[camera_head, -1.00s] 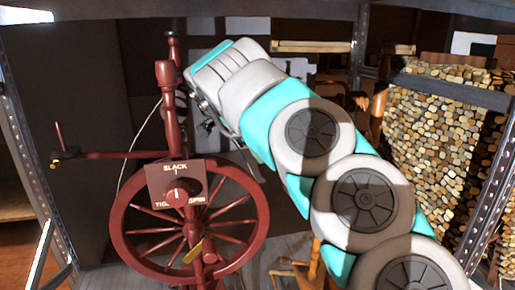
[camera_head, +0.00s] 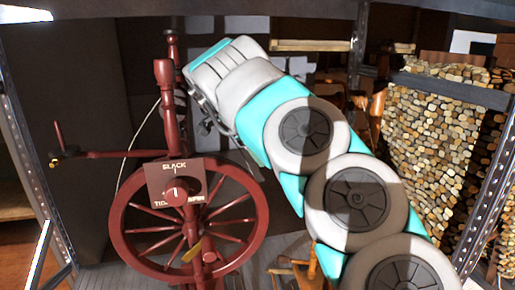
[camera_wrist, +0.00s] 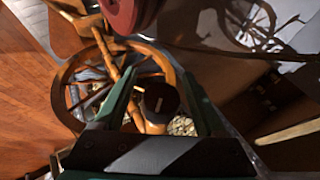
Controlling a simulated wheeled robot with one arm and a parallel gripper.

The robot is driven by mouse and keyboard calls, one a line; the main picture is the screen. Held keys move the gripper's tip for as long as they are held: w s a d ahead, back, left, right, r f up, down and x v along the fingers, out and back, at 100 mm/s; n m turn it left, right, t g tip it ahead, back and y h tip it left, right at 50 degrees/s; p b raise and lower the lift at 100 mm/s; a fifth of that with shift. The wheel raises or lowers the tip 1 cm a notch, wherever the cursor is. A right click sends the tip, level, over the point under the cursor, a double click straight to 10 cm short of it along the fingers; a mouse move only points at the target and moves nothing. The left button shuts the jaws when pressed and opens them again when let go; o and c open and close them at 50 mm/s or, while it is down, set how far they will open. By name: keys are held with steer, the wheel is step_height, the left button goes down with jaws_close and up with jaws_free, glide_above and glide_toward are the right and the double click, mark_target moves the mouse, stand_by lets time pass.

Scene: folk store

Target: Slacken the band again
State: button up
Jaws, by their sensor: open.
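A dark red spinning wheel (camera_head: 258,222) stands at the left of the head view. A brown panel (camera_head: 158,168) on its front reads SLACK at the top and has further, partly unreadable labels below. The mark looks roughly upright, toward SLACK.
In the wrist view, a brown wooden wheel (camera_wrist: 64,92) and a dark round piece (camera_wrist: 157,103) with a pale mark lie beyond my fingers. Stacked firewood (camera_head: 435,135) stands at right. Metal shelf posts (camera_head: 30,150) frame both sides.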

steer(key=shift+t, duration=0.4)
